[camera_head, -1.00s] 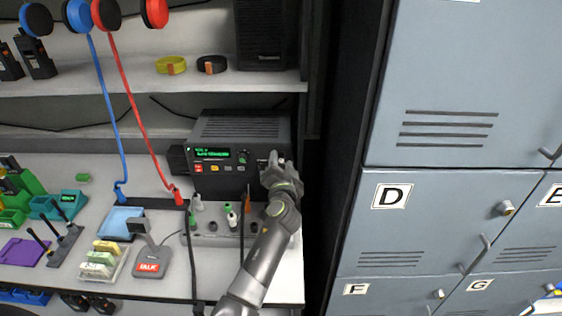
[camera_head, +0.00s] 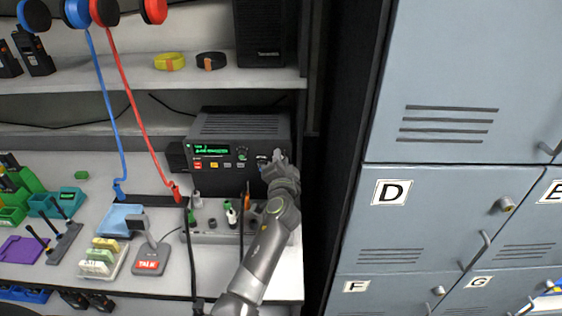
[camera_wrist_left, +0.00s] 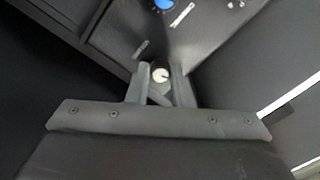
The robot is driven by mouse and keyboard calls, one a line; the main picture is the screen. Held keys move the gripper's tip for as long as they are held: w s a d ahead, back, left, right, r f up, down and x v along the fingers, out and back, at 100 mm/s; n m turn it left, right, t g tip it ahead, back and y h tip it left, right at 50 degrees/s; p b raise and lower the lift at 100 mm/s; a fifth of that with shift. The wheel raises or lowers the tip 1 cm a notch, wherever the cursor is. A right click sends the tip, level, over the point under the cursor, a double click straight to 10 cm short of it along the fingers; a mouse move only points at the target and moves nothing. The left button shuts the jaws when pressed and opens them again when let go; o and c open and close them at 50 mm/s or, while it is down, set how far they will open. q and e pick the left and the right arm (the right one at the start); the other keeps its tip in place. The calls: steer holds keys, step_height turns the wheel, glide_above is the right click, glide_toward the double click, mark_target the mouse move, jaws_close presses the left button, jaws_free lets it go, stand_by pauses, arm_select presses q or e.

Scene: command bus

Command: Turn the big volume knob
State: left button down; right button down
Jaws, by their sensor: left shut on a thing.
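The black radio unit (camera_head: 238,127) with a green lit display (camera_head: 211,149) stands on the desk at the back, below the shelf. My left gripper (camera_head: 276,160) is at the right end of its front panel. In the left wrist view, a round knob with a pale face (camera_wrist_left: 161,74) sits between the fingers of my left gripper (camera_wrist_left: 160,84), which is shut on it. In the head view my gripper hides this knob. A smaller green-marked knob (camera_head: 241,154) is left of the gripper. My right gripper is out of view.
A panel with several small plugs (camera_head: 213,220) lies in front of the radio, close to my left arm. A desk microphone (camera_head: 149,258) stands further left. A dark upright and grey lockers (camera_head: 430,215) are to the right.

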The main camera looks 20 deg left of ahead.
arm_select(q)
steer(key=shift+m, duration=3.7)
steer(key=c, duration=1.3)
jaws_free()
steer(key=shift+a+f, duration=0.1)
